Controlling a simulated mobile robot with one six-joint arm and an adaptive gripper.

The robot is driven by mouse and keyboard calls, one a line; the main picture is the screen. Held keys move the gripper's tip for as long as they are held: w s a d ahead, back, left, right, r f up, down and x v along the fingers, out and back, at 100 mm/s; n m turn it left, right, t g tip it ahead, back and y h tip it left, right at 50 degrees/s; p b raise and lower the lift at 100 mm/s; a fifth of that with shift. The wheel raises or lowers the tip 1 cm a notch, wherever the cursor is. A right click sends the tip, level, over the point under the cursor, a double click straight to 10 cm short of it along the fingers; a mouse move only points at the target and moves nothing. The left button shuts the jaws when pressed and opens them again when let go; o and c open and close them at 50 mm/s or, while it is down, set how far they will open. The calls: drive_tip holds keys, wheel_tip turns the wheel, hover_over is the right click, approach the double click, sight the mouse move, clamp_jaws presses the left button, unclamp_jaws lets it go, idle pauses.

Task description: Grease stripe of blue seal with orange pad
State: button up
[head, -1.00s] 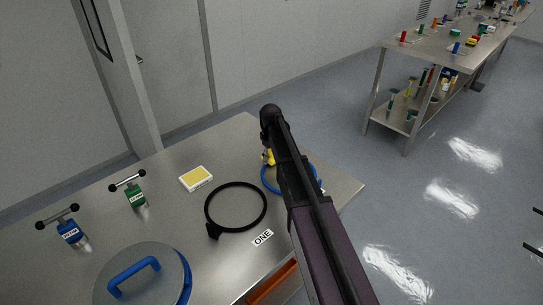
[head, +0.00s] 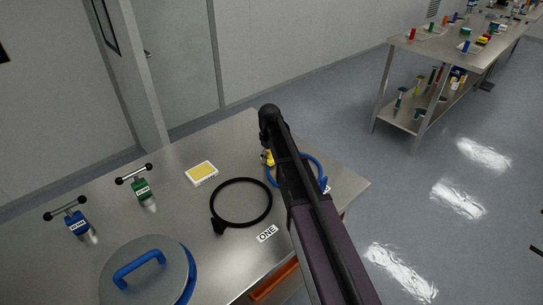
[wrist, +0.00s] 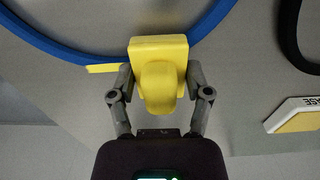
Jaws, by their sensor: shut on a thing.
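The blue seal (head: 323,163) is a ring lying on the steel table near its right corner, partly hidden by my arm. Its arc crosses the top left of the wrist view (wrist: 60,42). My gripper (wrist: 160,82) is shut on a yellow pad with a rounded grip (wrist: 158,85); it looks yellow, not orange. The pad's far edge overlaps the seal's arc in the wrist view; whether they touch I cannot tell. In the head view only a bit of the yellow pad (head: 268,157) shows beside my arm.
A black ring (head: 242,181) lies left of the blue seal, near a "ONE" label (head: 267,233). A white box with yellow top (head: 202,173), green and blue T-handled tools (head: 141,189) (head: 77,223) and a blue-handled lid (head: 150,280) stand further left.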

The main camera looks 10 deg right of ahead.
sight(269, 152)
drive_tip(key=shift+a, duration=0.1)
drive_tip(key=shift+r+p, duration=3)
drive_tip(key=shift+p, duration=0.05)
drive_tip(key=shift+r+p, duration=1.5)
drive_tip(key=shift+s, duration=0.15)
